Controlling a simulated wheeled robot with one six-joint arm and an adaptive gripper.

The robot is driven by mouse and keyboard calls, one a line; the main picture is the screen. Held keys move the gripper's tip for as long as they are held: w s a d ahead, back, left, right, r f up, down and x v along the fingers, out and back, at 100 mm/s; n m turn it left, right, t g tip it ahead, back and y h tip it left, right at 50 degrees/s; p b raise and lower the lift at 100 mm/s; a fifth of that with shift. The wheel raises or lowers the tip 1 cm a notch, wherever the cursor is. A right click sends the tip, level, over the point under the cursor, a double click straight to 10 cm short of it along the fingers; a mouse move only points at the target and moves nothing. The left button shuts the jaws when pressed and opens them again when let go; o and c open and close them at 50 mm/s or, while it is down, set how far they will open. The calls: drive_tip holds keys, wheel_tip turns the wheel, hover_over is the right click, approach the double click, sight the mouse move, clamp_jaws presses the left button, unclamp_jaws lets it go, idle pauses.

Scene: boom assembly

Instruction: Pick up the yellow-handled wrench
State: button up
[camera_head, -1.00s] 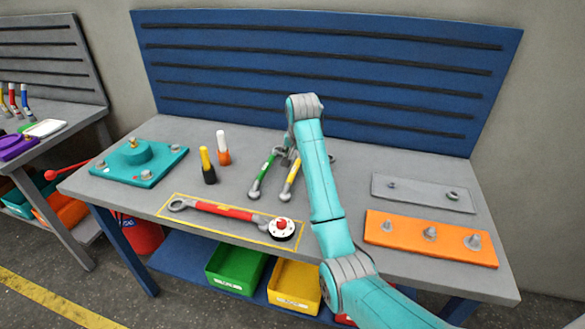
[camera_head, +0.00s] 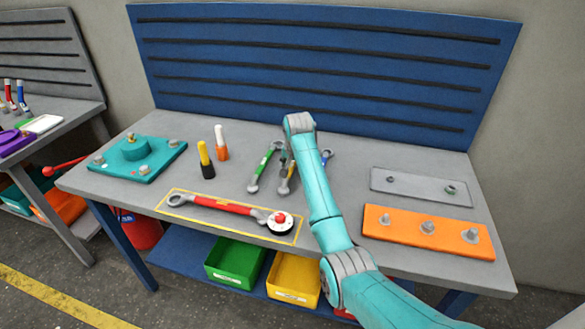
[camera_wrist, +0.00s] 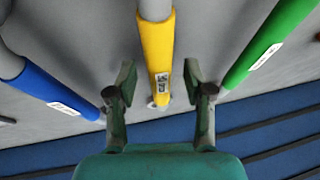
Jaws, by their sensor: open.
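The yellow-handled wrench (camera_wrist: 157,50) lies on the grey bench top. In the wrist view its yellow handle runs down between my two fingers, with a small printed label near its end. My gripper (camera_wrist: 160,85) is open, with one finger on each side of the handle and a gap to both. In the head view my arm and gripper hide most of the yellow wrench (camera_head: 284,186). The green-handled wrench (camera_wrist: 270,42) lies to the right in the wrist view, and the blue-handled wrench (camera_wrist: 48,88) to the left, near my left finger.
A red torque wrench (camera_head: 225,206) lies in a yellow outline at the bench front. Two markers, black-yellow (camera_head: 205,160) and orange-white (camera_head: 221,144), stand to the left. An orange plate (camera_head: 428,232) and a grey plate (camera_head: 420,186) lie right. A blue slatted panel (camera_head: 320,60) rises behind.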

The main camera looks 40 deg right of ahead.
clamp_jaws()
drive_tip(key=shift+r, duration=0.1)
wheel_tip(320, 180, up, 10)
drive_tip(key=c, duration=0.7)
unclamp_jaws()
clamp_jaws()
drive_tip(key=shift+s+a, duration=0.1)
